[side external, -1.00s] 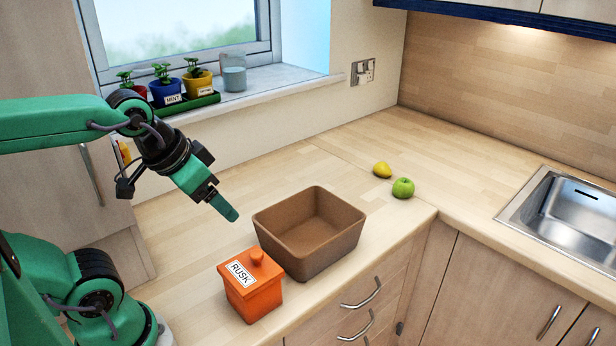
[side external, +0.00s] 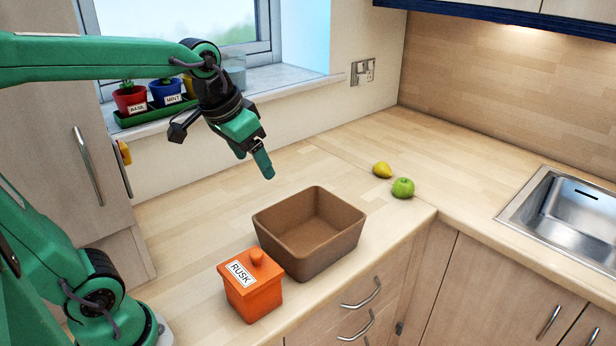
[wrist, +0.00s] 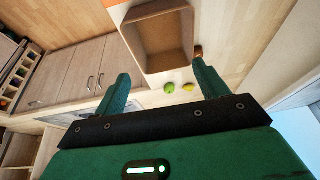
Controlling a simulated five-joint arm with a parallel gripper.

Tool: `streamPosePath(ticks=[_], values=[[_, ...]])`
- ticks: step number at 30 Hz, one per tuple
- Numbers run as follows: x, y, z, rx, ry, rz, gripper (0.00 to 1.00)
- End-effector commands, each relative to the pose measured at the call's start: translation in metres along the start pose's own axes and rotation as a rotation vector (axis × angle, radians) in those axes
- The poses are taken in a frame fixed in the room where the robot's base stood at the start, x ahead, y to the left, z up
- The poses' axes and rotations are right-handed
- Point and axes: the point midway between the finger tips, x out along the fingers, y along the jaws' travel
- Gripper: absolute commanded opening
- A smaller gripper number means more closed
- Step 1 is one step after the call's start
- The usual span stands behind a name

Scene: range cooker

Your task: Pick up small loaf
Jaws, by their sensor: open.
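My gripper (side external: 254,165) is up in the air above the counter, behind and left of the brown open box in the side view. In the wrist view my gripper (wrist: 161,70) shows two green fingers spread apart with nothing between them. A small brown thing (wrist: 198,51), perhaps the small loaf, sits on the counter beside the box in the wrist view. It is partly hidden by the tip of the right finger. I do not see it in the side view.
The brown open box (side external: 308,250) stands near the counter's front edge and looks empty. An orange RUSK jar (side external: 252,287) is beside it. A yellow fruit (side external: 382,169) and green apple (side external: 403,188) lie farther right. Potted herbs (side external: 148,96) line the windowsill; the sink (side external: 575,220) is right.

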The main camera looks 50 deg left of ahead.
Motion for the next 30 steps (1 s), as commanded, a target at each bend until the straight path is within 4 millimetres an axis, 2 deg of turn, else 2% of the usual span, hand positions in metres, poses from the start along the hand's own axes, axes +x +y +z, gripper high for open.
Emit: streamPosePath(ticks=[3, 14, 23, 30], values=[[0.008, -0.006, -0.024, 0.000, -0.030, -0.003, 0.73], [0.042, -0.027, -0.089, 0.002, -0.110, -0.008, 0.73], [0.086, -0.048, -0.134, 0.002, -0.174, -0.008, 0.73], [0.130, -0.067, -0.163, 0.003, -0.226, -0.005, 0.73]])
